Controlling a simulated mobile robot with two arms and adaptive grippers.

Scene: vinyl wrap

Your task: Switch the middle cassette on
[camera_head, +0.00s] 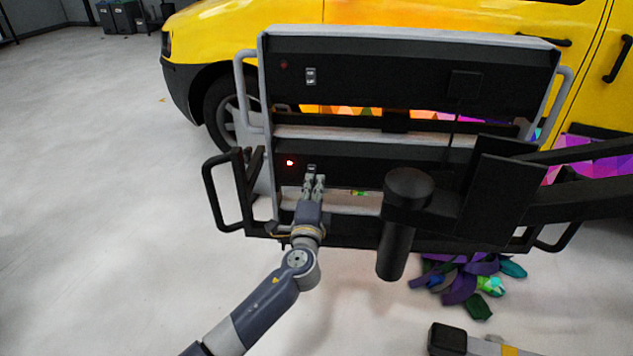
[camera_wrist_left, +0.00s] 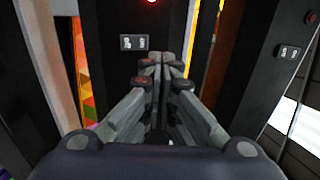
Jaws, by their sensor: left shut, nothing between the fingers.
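A rack (camera_head: 262,90) holds long black cassettes. The middle cassette (camera_head: 400,156) has a bright red light (camera_head: 290,162) and a small switch (camera_head: 311,167) near its left end. In the left wrist view that switch (camera_wrist_left: 134,42) lies just beyond and left of my fingertips. My left gripper (camera_head: 314,181) is shut and empty, its fingertips in front of the middle cassette just below the switch. It also shows in the left wrist view (camera_wrist_left: 161,70). Whether the fingertips touch the cassette I cannot tell.
The upper cassette (camera_head: 390,72) has a dim red light (camera_head: 284,65) and its own switch (camera_head: 310,76). Side handles (camera_head: 215,200) stick out from the rack. A yellow van (camera_head: 230,35) stands close behind. Coloured scraps (camera_head: 465,280) lie on the floor; the left floor is clear.

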